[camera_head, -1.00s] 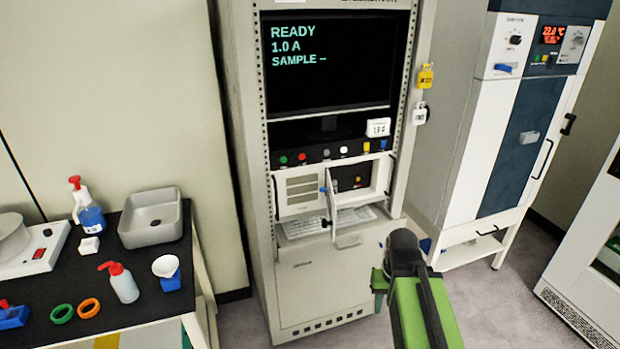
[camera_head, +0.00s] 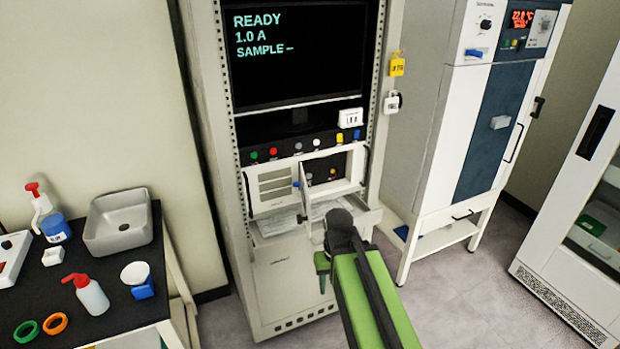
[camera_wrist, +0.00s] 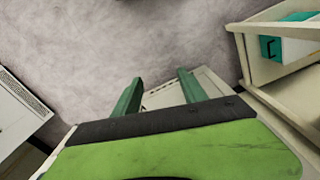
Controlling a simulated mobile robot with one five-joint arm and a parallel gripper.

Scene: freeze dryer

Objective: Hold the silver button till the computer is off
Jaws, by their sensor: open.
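The computer rack (camera_head: 285,280) stands in the middle of the head view. Its screen (camera_head: 298,65) is lit and reads READY, 1.0 A, SAMPLE. A row of small knobs runs below it, including a grey one (camera_head: 298,147) and a white one (camera_head: 317,143). Below these, a small door (camera_head: 319,190) hangs open on a dark compartment with a red and a yellowish button (camera_head: 332,173). I cannot tell which one is the silver button. My gripper (camera_wrist: 160,92) is open and empty, pointing down, with floor beyond its fingers. It is in front of the lower rack, below the compartment.
The open door juts out over a keyboard shelf (camera_head: 280,222). At left, a black bench (camera_head: 120,310) carries a grey basin (camera_head: 118,222), bottles and coloured rings. A white and blue oven unit (camera_head: 440,150) stands right of the rack. A glass-door cabinet (camera_head: 570,265) is farther right. Floor between is clear.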

